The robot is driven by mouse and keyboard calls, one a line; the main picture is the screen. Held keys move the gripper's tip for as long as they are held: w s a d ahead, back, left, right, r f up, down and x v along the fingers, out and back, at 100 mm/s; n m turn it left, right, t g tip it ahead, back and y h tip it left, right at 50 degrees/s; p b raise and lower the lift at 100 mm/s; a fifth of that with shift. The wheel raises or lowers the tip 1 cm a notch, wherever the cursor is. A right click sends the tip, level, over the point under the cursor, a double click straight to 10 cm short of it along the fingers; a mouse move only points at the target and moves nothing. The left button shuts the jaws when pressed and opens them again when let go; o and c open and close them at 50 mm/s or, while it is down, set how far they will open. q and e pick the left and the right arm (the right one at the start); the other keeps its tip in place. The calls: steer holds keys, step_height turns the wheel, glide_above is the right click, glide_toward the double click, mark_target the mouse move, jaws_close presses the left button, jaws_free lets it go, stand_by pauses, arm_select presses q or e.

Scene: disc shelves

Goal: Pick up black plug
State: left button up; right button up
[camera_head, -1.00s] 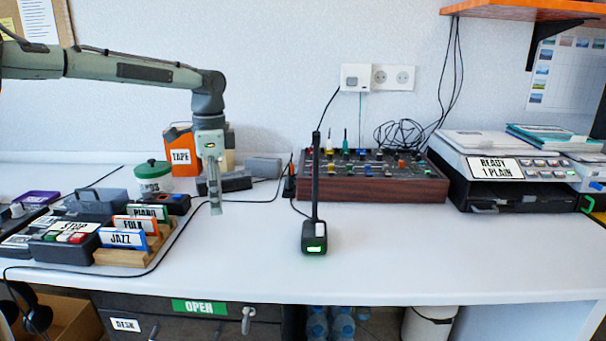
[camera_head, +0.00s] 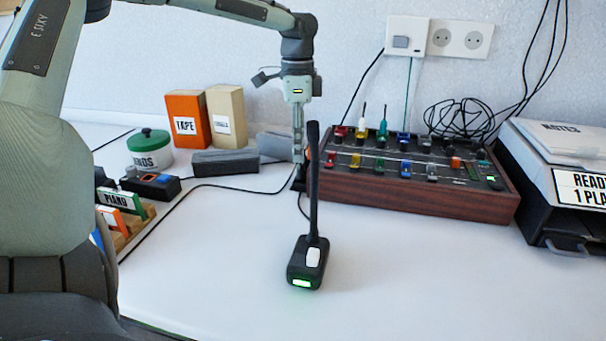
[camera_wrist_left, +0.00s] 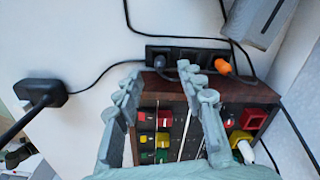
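In the left wrist view, a dark power strip (camera_wrist_left: 205,55) lies beside the wooden side of the mixer. In the head view, the left gripper (camera_head: 299,150) points down at the mixer's left end, fingers seen edge-on. The black plug cannot be made out there. My right gripper is not in view.
A desk microphone (camera_head: 307,262) stands in front of the gripper, its stem close by in the picture. The mixer (camera_head: 420,197) is to the right. A tape box (camera_head: 187,120) and green-lidded jar (camera_head: 150,150) are left. The front of the desk is clear.

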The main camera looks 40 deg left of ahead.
mark_target(301, 166)
arm_select(q)
steer(key=f, duration=0.5)
steer(key=shift+w+d, duration=0.1)
steer(key=shift+d, duration=0.15)
steer(key=shift+r, duration=0.1)
jaws_close()
